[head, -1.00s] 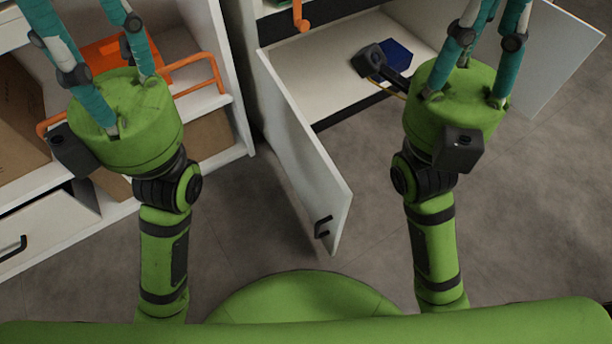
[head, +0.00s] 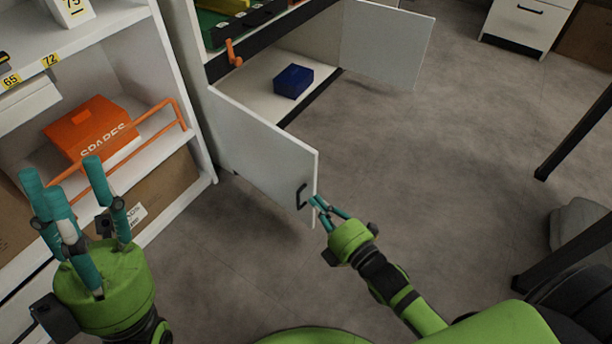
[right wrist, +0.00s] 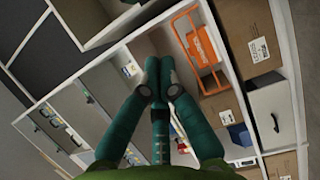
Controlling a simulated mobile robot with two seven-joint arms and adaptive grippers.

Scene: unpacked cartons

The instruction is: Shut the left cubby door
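The left cubby door (head: 262,142) is a white panel standing open from the low cabinet, with a black handle (head: 302,196) near its free edge. My right gripper (head: 317,203) is beside that free edge, close to the handle; whether it touches the door I cannot tell. In the right wrist view its fingertips (right wrist: 158,72) are drawn together with nothing visible between them. My left gripper (head: 72,190) is open and empty, fingers apart, in front of the shelf at the left.
A dark blue box (head: 293,81) lies inside the open cubby. The right cubby door (head: 385,42) also stands open. An orange box (head: 92,130) sits on the left shelf behind an orange rail (head: 160,118). Dark table legs (head: 575,130) stand at the right. Grey floor (head: 440,190) is clear between.

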